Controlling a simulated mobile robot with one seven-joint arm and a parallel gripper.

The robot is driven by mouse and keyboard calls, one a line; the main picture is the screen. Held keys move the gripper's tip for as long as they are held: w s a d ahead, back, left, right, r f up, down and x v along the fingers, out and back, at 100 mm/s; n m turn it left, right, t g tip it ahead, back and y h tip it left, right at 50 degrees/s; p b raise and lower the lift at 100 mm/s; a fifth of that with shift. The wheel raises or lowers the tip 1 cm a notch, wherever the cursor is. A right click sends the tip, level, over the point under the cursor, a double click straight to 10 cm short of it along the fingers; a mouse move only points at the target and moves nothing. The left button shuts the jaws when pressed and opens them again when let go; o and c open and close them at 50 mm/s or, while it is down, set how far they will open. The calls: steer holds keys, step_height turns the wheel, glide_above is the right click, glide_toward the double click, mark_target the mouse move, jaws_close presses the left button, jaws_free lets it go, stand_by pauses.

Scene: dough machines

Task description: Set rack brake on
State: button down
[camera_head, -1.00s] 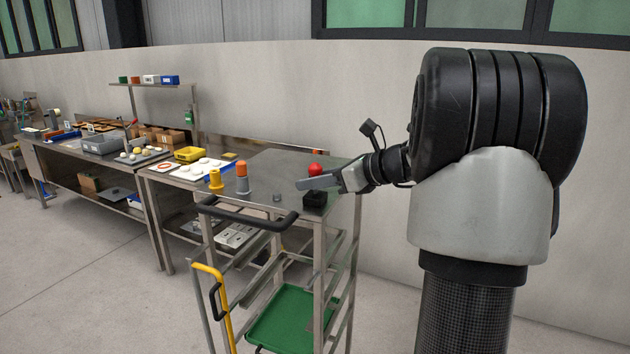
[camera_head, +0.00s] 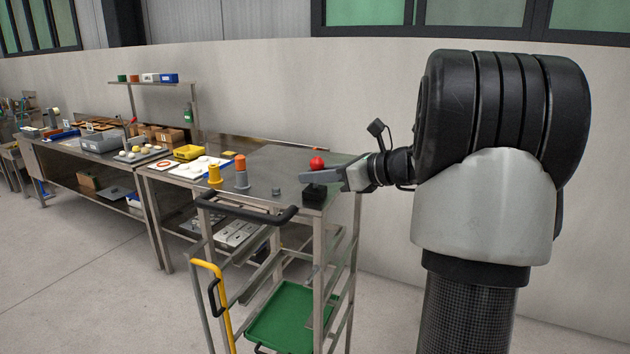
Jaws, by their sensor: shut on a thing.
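The steel rack (camera_head: 318,250) stands in the middle with a black push handle (camera_head: 247,210) at its top front. On its top right corner is a black block (camera_head: 314,193) with a red ball knob (camera_head: 317,163) above it; I take this to be the brake lever. My gripper (camera_head: 320,177) reaches in from the right, level with the space between knob and block. Its grey fingers are shut on the lever just under the knob. The fingers hide the lever's stem, and the lever's exact tilt cannot be told.
A green tray (camera_head: 285,318) sits low in the rack. A yellow bar (camera_head: 213,290) with a black grip is at its front left. Steel tables behind hold a yellow bin (camera_head: 188,152), a grey cylinder with an orange top (camera_head: 240,172) and a yellow post (camera_head: 215,175). The floor at left is clear.

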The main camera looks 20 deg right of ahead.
steer(key=t+b, duration=0.1)
steer(key=t+y+b, duration=0.1)
steer(key=b, duration=0.1)
steer(key=t+y+b, duration=0.1)
steer(key=b, duration=0.1)
steer(key=shift+s+d+f+m, duration=0.3)
steer(key=shift+s+d, duration=0.05)
steer(key=shift+s, duration=0.05)
steer(key=shift+s+d+m+t+y+b, duration=0.2)
steer(key=shift+t+y+b, duration=0.15)
steer(key=shift+t+b, duration=0.35)
steer(key=shift+s+d+m+t+y+b, duration=0.1)
steer(key=shift+m+t+y+b, duration=0.1)
steer(key=shift+t+y+b, duration=0.45)
steer(key=shift+s+d+m+t+y+b, duration=0.15)
steer(key=shift+t+b, duration=0.25)
steer(key=shift+t, duration=0.55)
steer(key=c, duration=1.8)
jaws_free()
steer(key=shift+r, duration=0.1)
steer(key=shift+o, duration=0.2)
steer(key=shift+f, duration=0.2)
steer(key=shift+s, duration=0.1)
